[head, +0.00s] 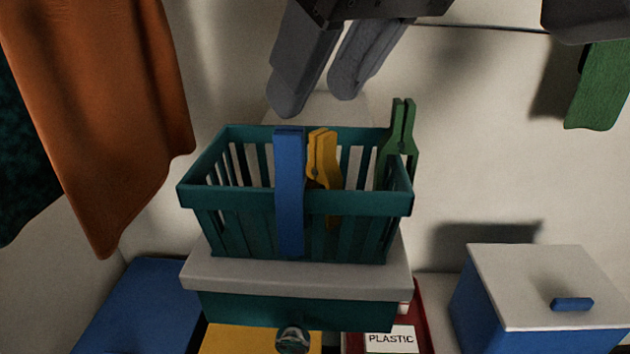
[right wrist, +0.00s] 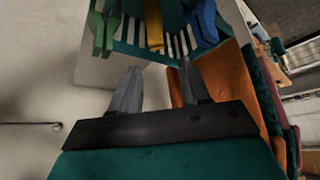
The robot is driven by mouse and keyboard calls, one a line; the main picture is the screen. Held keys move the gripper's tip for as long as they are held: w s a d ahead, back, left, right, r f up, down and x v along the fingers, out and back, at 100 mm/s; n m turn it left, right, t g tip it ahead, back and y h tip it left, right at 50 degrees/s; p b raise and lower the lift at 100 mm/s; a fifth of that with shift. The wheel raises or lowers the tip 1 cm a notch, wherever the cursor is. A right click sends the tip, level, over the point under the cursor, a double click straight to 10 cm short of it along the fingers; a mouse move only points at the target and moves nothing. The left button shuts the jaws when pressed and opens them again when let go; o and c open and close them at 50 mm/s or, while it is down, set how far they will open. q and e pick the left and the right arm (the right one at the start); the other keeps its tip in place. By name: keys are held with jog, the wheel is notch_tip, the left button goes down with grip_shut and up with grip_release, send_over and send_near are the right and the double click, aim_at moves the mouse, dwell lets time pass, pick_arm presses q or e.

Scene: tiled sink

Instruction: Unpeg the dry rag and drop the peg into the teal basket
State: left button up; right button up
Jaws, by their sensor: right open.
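The teal basket (head: 230,202) stands in the middle of the head view, slatted and open at the top. My right gripper (head: 316,95) is open and empty, above and behind the basket. In the right wrist view its fingers (right wrist: 160,68) are apart with nothing between them. An orange rag (head: 110,100) hangs at the left; its top is out of view. I cannot tell which rag is dry. My left gripper is not in view.
The basket rests on a grey-topped teal box (head: 300,278). A blue box with a pale lid (head: 540,290) stands at right, and a red bin labelled PLASTIC (head: 390,340) in front. A dark teal cloth (head: 20,170) hangs far left, a green piece (head: 600,85) far right.

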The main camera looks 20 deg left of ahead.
jog(key=p+v, duration=0.3)
jog(key=v, duration=1)
